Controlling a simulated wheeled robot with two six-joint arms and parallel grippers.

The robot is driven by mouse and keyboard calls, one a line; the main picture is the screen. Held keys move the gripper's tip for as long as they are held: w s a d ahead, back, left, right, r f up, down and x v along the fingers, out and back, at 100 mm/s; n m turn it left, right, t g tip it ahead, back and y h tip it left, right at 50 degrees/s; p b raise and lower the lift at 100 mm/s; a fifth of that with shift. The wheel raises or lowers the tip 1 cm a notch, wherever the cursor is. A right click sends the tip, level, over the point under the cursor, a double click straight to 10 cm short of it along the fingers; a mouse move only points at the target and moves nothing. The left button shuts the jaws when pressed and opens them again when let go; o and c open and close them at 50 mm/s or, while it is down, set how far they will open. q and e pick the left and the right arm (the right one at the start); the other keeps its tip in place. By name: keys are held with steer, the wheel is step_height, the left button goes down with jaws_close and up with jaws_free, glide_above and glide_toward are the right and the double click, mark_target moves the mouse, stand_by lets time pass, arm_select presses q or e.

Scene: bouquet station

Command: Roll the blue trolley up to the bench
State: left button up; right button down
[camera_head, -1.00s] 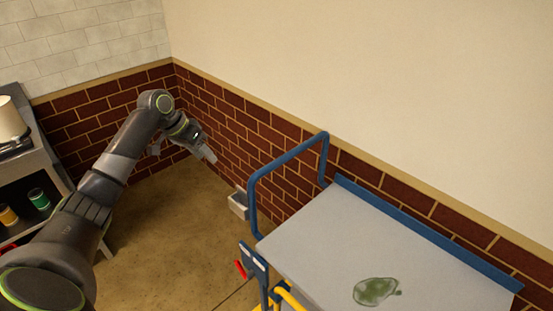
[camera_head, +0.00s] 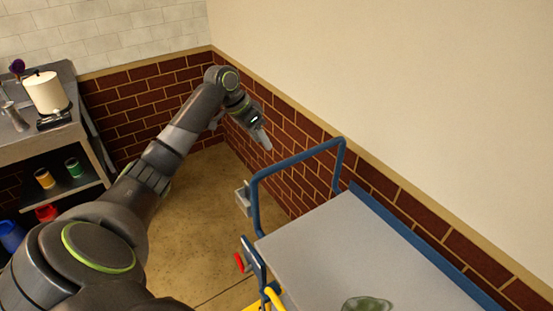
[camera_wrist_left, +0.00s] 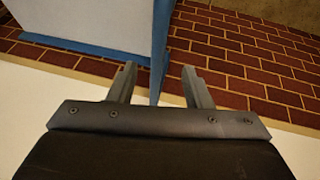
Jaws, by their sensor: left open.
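The blue trolley stands at the right in the head view, with a grey top (camera_head: 340,240), a blue rail along the wall side and a tall blue push handle (camera_head: 300,158) at its far left end. My left gripper (camera_head: 262,138) is open and empty, up near the brick wall, just left of and beyond the handle. In the left wrist view the open fingers (camera_wrist_left: 160,88) point towards a pale, blue-edged surface (camera_wrist_left: 95,22) that looks like part of the trolley. The bench (camera_head: 40,148) is at the left edge, partly hidden by my left arm. My right gripper is out of view.
A green patterned item (camera_head: 367,304) lies on the trolley top. Bare floor (camera_head: 195,215) lies between bench and trolley.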

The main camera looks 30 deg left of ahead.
mark_target(278, 164)
arm_select(q)
steer(key=p+x, duration=0.1)
steer(key=x, duration=0.8)
steer(key=shift+w+d+f+p, duration=0.1)
steer(key=shift+d+f+p, duration=0.05)
steer(key=shift+f+p, duration=0.15)
steer(key=shift+w+d+f, duration=0.15)
steer(key=shift+w+f, duration=0.05)
steer(key=shift+f, duration=0.2)
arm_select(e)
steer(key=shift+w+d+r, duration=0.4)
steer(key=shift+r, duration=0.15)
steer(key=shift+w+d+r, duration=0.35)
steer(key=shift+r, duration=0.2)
arm_select(q)
steer(key=shift+c, duration=1.2)
jaws_close()
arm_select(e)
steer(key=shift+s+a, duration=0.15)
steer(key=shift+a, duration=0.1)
